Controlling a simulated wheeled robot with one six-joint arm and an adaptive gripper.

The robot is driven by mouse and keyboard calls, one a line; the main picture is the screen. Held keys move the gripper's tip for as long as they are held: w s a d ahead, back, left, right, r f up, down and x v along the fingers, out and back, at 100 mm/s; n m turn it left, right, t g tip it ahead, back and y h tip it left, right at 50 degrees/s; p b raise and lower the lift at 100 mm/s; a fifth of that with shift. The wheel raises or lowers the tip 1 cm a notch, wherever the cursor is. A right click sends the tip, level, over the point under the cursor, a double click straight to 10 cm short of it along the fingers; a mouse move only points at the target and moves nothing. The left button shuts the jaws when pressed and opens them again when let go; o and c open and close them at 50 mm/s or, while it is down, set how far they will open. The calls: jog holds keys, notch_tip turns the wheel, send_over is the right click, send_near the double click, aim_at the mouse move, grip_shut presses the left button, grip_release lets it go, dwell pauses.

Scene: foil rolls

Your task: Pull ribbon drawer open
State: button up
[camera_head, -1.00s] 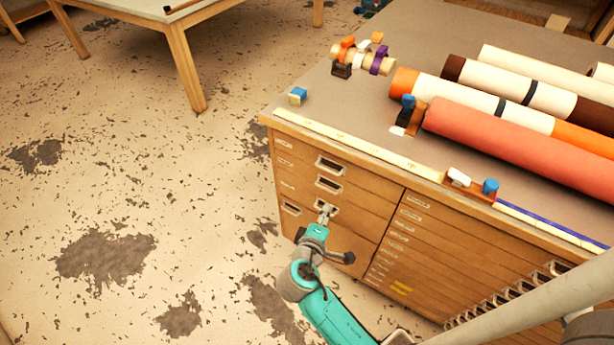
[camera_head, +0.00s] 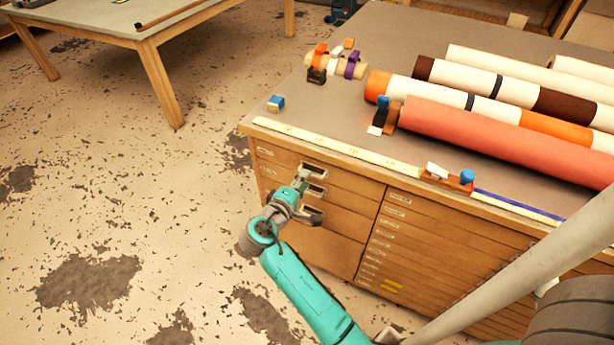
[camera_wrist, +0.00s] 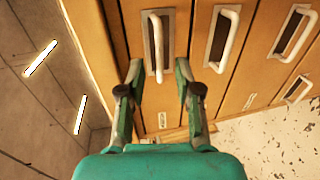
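The wooden cabinet (camera_head: 330,225) has a left column of shut drawers with pale pull handles. My gripper (camera_head: 303,172) is at the upper part of this column, in front of the top handle (camera_head: 314,168). In the wrist view, my gripper (camera_wrist: 158,72) is open, with one finger on each side of a pale handle (camera_wrist: 157,45). Gaps show between the handle and both fingers. Whether the fingertips reach past the bar is hard to tell. No label reading "ribbon" is legible, so I cannot tell which drawer that is.
More handles (camera_wrist: 226,38) sit to the right in the wrist view. The cabinet top (camera_head: 400,45) carries several rolls, including a red one (camera_head: 490,143), and a small blue-topped block (camera_head: 276,103). A table (camera_head: 110,35) stands at the back left. The floor to the left is open.

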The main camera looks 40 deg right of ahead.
jog(key=shift+x, duration=1.55)
grip_shut()
